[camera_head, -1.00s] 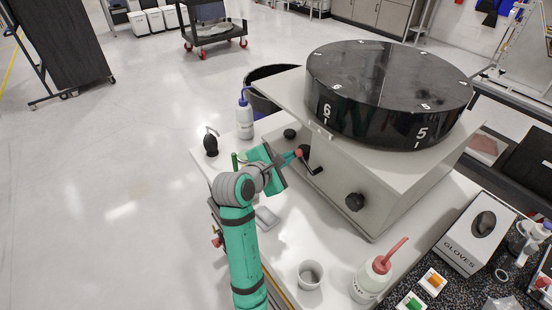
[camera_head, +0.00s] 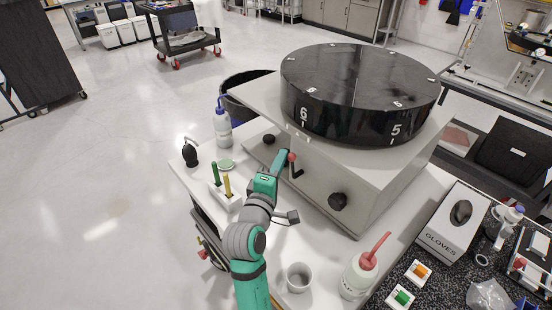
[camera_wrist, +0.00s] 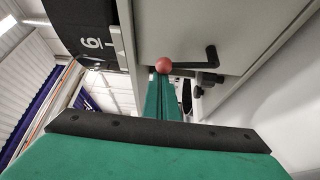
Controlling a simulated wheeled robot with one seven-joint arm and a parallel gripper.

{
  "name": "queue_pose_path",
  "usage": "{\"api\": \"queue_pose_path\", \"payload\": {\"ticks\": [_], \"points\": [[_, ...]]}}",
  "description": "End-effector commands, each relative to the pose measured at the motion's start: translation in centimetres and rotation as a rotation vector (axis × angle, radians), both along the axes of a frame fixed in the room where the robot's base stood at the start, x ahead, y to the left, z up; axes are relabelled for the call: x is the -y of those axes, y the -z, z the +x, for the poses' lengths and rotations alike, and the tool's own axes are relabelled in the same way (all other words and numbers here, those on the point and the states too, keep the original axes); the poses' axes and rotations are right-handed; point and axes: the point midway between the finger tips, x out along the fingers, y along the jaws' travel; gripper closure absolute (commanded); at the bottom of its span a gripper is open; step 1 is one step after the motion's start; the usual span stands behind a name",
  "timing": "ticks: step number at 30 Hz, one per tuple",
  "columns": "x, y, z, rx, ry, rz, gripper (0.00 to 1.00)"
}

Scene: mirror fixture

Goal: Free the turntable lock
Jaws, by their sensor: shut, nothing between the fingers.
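The black turntable (camera_head: 360,85), numbered on its rim, sits on a grey box housing (camera_head: 320,170). On the housing's front is a black cranked lever (camera_head: 298,172) with a red ball end (camera_head: 291,157); it also shows in the wrist view as the lever (camera_wrist: 205,66) and red ball (camera_wrist: 163,65). Black round knobs (camera_head: 338,201) (camera_head: 268,139) sit on either side of the lever. My gripper (camera_head: 284,157) is shut and empty, its teal fingertips (camera_wrist: 163,78) right by the red ball. I cannot tell whether they touch it.
A pen holder (camera_head: 226,197), a blue-topped bottle (camera_head: 222,128) and a black bulb (camera_head: 190,154) stand left on the white bench. A cup (camera_head: 299,277) and a red-topped bottle (camera_head: 359,276) stand near its front. A gloves box (camera_head: 455,225) is at right.

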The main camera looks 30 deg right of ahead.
Motion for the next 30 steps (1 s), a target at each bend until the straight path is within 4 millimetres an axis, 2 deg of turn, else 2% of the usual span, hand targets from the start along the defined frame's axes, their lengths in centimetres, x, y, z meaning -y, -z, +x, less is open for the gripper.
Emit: {"api": "queue_pose_path", "payload": {"ticks": [4,30], "points": [[0.1,-0.1,-0.7,0.075,0.000,0.014,1.00],[0.4,-0.3,-1.6,0.068,0.003,0.013,1.00]]}}
